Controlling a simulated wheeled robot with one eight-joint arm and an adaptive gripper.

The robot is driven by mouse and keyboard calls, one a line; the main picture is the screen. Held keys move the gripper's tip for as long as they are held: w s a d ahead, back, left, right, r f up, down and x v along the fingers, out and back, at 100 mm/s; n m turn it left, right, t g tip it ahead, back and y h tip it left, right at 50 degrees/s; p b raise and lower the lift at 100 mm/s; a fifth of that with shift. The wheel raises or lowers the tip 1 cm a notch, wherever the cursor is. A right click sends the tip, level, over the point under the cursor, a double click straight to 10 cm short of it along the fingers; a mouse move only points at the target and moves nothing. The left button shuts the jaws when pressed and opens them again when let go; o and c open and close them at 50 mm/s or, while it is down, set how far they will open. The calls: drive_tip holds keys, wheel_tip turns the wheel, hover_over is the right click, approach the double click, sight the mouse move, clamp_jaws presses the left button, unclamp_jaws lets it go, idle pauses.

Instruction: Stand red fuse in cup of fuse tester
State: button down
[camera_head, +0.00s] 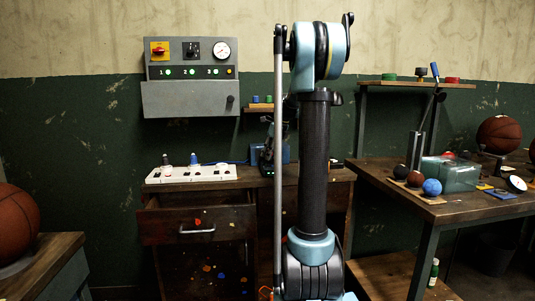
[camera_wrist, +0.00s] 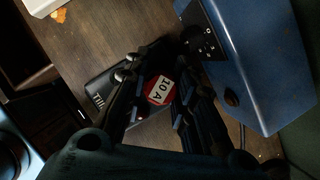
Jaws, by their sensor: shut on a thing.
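In the wrist view, my gripper (camera_wrist: 158,88) is shut on the red fuse (camera_wrist: 158,90), whose red end shows a white "10 A" label. Below them on the wooden desk is a dark box (camera_wrist: 99,88) with white lettering, which looks like the fuse tester. Its cup cannot be made out behind the fuse and fingers, and I cannot tell whether the fuse touches it. In the head view, my gripper (camera_head: 268,152) is partly hidden by my arm, low over the desk beside the blue box (camera_head: 286,153). The fuse cannot be made out there.
The blue box (camera_wrist: 245,60) stands close on the right in the wrist view. A white socket strip (camera_head: 192,173) with plugs lies on the desk's left part, above an open drawer (camera_head: 197,224). A grey control panel (camera_head: 191,78) hangs on the wall. A side table (camera_head: 450,208) stands right.

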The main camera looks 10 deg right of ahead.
drive_tip(key=shift+s+f, duration=0.4)
drive_tip(key=shift+s, duration=0.05)
drive_tip(key=shift+s+r, duration=0.1)
drive_tip(key=shift+s, duration=0.05)
drive_tip(key=c, duration=1.6)
unclamp_jaws()
drive_tip(key=shift+d, duration=0.1)
drive_tip(key=o, duration=0.4)
drive_tip(key=shift+w+f, duration=0.3)
drive_tip(key=shift+w, duration=0.05)
drive_tip(key=shift+c, duration=0.2)
drive_tip(key=shift+w+f, duration=0.85)
drive_tip(key=shift+w, duration=0.2)
drive_tip(key=shift+s+r, duration=0.7)
drive_tip(key=shift+s, duration=0.05)
